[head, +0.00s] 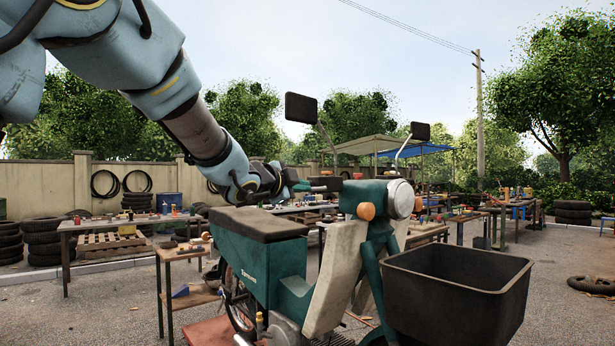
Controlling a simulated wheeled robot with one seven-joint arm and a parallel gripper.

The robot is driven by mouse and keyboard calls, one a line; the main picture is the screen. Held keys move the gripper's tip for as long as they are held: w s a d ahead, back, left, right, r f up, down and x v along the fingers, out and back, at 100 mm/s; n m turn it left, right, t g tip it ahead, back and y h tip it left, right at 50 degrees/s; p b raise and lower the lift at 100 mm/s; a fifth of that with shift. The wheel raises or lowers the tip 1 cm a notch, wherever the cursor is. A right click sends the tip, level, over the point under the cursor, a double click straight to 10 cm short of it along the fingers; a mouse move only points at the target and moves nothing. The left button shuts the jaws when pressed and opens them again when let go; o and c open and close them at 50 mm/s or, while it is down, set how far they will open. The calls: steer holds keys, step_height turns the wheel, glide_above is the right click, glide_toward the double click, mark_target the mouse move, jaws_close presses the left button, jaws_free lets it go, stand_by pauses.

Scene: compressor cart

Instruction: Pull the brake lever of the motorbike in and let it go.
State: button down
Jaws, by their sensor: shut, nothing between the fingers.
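The green motorbike (262,262) stands in the middle of the head view. Its dark seat (258,223) faces me, and its round headlamp (399,198), orange indicators and two mirrors are at the front. A handlebar grip (326,184) shows left of the headlamp. I cannot make out the brake lever clearly; it is small or hidden near that grip. My arm reaches in from the upper left. My gripper (301,187) is shut and empty, beside the grip end of the handlebar. I cannot tell whether it touches anything there.
A large black bin (458,285) sits at the bike's front right. A wooden workbench (172,254) stands close on the left, with more tool tables behind. Tyres (45,243) are stacked along the wall. Open paved ground lies at the far right.

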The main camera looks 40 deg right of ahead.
steer(key=shift+w+a, duration=0.1)
steer(key=shift+w, duration=0.1)
steer(key=shift+w+a, duration=0.3)
steer(key=shift+w, duration=0.55)
steer(key=shift+w+a, duration=0.3)
steer(key=shift+w, duration=0.5)
steer(key=shift+w+f, duration=0.1)
